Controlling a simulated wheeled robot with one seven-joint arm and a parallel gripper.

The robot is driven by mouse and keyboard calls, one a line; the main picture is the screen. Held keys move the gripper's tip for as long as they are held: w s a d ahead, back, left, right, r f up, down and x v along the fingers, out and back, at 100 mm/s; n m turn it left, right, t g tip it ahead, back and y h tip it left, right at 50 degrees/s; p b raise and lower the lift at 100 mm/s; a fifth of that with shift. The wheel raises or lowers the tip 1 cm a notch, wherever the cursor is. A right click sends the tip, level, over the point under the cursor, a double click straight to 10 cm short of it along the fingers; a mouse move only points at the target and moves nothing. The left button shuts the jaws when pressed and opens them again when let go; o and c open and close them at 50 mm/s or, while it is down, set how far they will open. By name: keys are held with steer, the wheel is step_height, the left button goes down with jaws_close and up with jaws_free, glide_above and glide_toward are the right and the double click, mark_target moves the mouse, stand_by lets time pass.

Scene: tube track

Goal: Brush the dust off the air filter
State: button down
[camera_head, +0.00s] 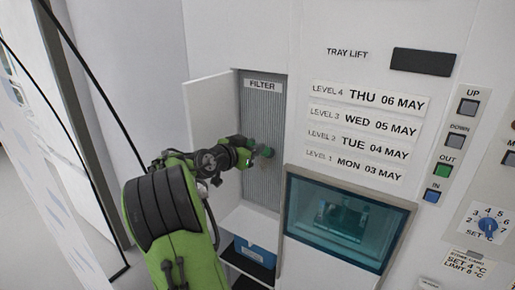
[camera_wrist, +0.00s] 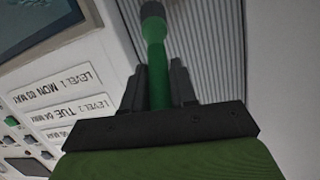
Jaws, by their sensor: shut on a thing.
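The air filter (camera_head: 264,112) is a grey ribbed panel in a recess under a FILTER label, with its white door swung open to the left. Its ribs also show in the wrist view (camera_wrist: 202,38). My gripper (camera_head: 256,153) is in front of the lower middle of the filter. In the wrist view, my gripper (camera_wrist: 158,88) is shut on the green handle of a brush (camera_wrist: 155,62). The dark head of the brush points at the filter; I cannot tell whether it touches. I cannot make out dust on the ribs.
The open white door (camera_head: 209,108) stands left of the recess. Below the filter is a shelf with a blue box (camera_head: 255,252) under it. A teal window (camera_head: 345,217) is to the right, with level labels above it and buttons (camera_head: 443,170) farther right.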

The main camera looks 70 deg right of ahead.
steer(key=w+d+p, duration=0.1)
steer(key=w+p, duration=0.1)
steer(key=w, duration=0.4)
steer(key=shift+w, duration=0.35)
stand_by(0.5)
steer(key=shift+s+d, duration=0.1)
steer(key=shift+s, duration=0.05)
steer(key=s+b, duration=0.3)
steer(key=shift+s+a+r, duration=0.15)
steer(key=shift+s+a, duration=0.1)
steer(key=shift+a, duration=0.05)
steer(key=shift+w, duration=0.1)
steer(key=w, duration=0.1)
steer(key=w+p, duration=0.2)
steer(key=w, duration=0.1)
steer(key=shift+d, duration=0.35)
stand_by(0.4)
steer(key=shift+s, duration=0.25)
